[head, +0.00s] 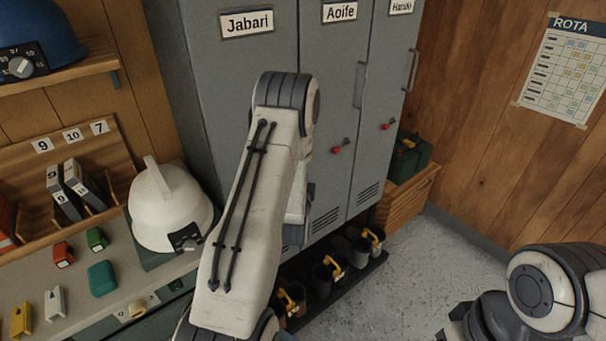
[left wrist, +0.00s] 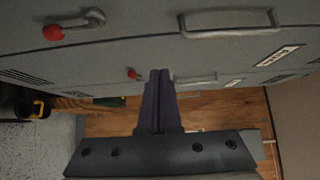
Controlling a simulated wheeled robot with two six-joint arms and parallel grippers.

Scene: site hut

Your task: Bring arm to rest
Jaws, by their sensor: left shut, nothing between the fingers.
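My left arm (head: 255,200) rises from the bottom of the head view and stands in front of the grey lockers. Its gripper is hidden behind the arm there. In the left wrist view my left gripper (left wrist: 160,78) has its dark fingers closed together with nothing between them. The locker doors lie beyond its fingertips; I cannot tell the exact gap. My right arm (head: 550,290) shows at the lower right of the head view, and its gripper cannot be made out.
Grey lockers (head: 225,95) labelled Jabari and Aoife have shut doors and red-knobbed latches (head: 337,149). A white helmet (head: 168,210) stands on the left counter. Boots (head: 327,277) stand on a low rack below the lockers. Bare floor (head: 430,250) lies to the right.

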